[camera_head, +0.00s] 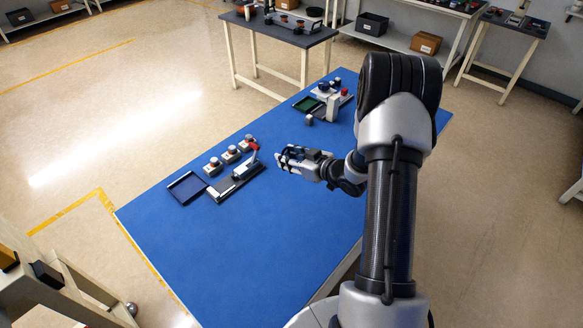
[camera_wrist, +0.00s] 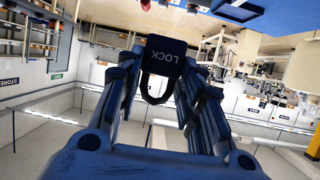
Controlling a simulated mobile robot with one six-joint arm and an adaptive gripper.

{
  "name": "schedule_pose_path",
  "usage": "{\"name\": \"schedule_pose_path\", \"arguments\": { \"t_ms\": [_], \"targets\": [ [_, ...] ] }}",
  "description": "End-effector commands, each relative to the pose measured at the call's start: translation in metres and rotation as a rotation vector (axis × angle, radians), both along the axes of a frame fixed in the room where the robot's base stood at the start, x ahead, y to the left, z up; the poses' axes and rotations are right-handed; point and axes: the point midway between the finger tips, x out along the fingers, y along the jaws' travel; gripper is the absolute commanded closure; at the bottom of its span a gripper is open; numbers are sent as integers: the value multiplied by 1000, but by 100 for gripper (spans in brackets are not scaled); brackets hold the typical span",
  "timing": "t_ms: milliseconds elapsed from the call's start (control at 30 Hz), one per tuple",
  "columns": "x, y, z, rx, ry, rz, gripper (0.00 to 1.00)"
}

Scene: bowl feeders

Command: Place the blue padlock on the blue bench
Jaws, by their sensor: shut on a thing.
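The blue bench (camera_head: 275,235) is a long blue-topped table that runs diagonally across the head view. My gripper (camera_head: 281,160) is over the middle of the bench and points left; its height above the top is hard to judge. In the wrist view my gripper (camera_wrist: 163,66) is shut on the padlock (camera_wrist: 165,57), a dark blue block marked LOCK with a dark shackle. The padlock sits between the fingertips with its shackle towards the palm. In the head view the padlock cannot be made out clearly at the fingertips.
A device with a red-tipped lever (camera_head: 240,174) stands left of my gripper, beside a dark blue tray (camera_head: 187,188) and several button boxes (camera_head: 230,154). A green tray (camera_head: 307,104) and a white device (camera_head: 332,108) stand farther back. The bench's near part is clear.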

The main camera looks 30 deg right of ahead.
Motion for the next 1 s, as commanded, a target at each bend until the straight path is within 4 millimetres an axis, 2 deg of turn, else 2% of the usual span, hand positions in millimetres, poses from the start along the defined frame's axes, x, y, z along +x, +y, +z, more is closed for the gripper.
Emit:
{"name": "schedule_pose_path", "arguments": {
  "t_ms": [167,500,600,867,1000],
  "targets": [
    [-2,-2,-39,4,4,-4,99],
    [-1,-2,-128,2,3,-3,99],
    [-1,-2,-145,1,1,-4,99],
    [-1,-2,-163,0,0,-3,99],
    [-1,-2,-186,1,2,-3,99]
  ]
}}
